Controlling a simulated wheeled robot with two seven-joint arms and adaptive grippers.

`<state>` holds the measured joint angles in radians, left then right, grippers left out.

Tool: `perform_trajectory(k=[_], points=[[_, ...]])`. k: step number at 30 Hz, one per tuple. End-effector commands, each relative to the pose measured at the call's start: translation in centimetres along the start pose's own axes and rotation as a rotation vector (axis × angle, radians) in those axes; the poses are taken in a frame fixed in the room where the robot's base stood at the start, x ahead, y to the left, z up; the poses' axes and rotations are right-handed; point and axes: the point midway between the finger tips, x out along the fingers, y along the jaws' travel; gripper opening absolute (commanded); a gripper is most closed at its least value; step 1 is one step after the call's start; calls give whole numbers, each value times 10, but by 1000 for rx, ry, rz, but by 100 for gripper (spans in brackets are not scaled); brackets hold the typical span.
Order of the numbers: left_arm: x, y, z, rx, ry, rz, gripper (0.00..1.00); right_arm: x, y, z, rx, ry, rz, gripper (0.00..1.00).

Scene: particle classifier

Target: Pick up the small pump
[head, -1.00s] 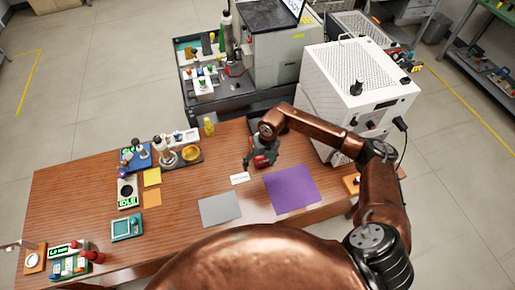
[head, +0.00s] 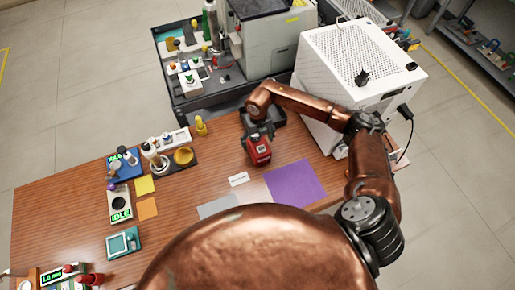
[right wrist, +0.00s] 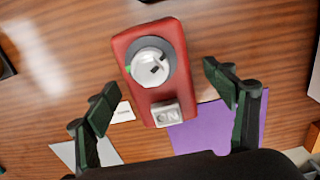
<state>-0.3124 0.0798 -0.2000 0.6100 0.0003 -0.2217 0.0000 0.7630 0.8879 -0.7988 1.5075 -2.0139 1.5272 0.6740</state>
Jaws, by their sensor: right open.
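The small pump, a red box (head: 258,152) with a round white dial and a switch marked ON, is on the wooden table near the white cabinet. In the right wrist view the pump (right wrist: 150,75) lies ahead of and between my fingers, with its switch end toward me. My right gripper (head: 259,136) is open and at the pump's far side in the head view. In the right wrist view its two fingers (right wrist: 168,100) stand wide apart with clear gaps to the pump on both sides. I cannot tell the height between fingers and pump.
A purple mat (head: 295,182), a grey mat (head: 218,206) and a white label card (head: 238,179) lie near the pump.

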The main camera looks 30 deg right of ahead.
Motion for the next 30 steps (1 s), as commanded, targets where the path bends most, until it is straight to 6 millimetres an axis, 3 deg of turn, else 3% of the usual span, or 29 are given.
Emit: perform_trajectory(k=[6, 15, 30], points=[[25, 1, -2, 2, 1, 1, 40, 38, 1, -3, 3, 5, 0, 77], [26, -1, -25, 7, 31, -1, 40, 41, 1, -3, 4, 1, 0, 77], [26, 0, -8, 3, 10, 0, 40, 41, 1, -3, 4, 2, 0, 43]])
